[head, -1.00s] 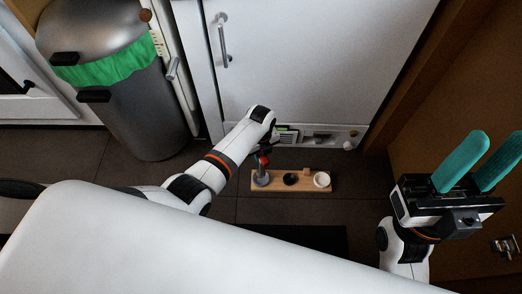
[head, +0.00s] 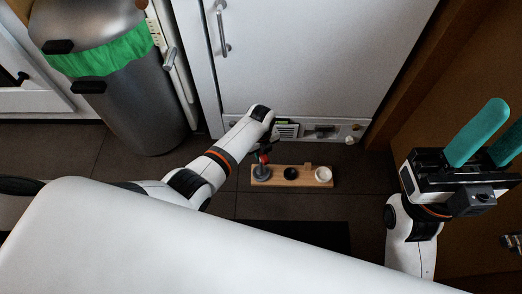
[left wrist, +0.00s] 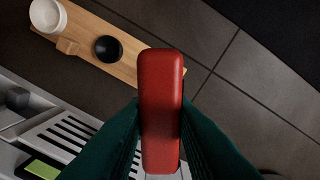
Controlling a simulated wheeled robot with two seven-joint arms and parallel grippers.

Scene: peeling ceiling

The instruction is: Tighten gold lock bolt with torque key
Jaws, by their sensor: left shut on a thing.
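The torque key appears as a red handle (left wrist: 161,105) in the left wrist view. My left gripper (head: 266,148) is shut on it, with a teal finger on each side. In the head view a small red part (head: 264,158) shows just below the gripper, above the grey round base (head: 261,174) on the wooden board. I cannot tell whether the key touches that base. A small brownish spot (head: 355,127) at the right of the low panel may be the gold bolt; it is too small to be sure. My right gripper (head: 504,122) is open and empty, at the right.
The wooden board (head: 307,182) lies on dark floor tiles, with a black round piece (head: 291,173) and a white cup (head: 323,174). Behind it is a white cabinet (head: 300,60) with a low panel (head: 322,132). A grey bin (head: 140,110) stands left; a brown wall is right.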

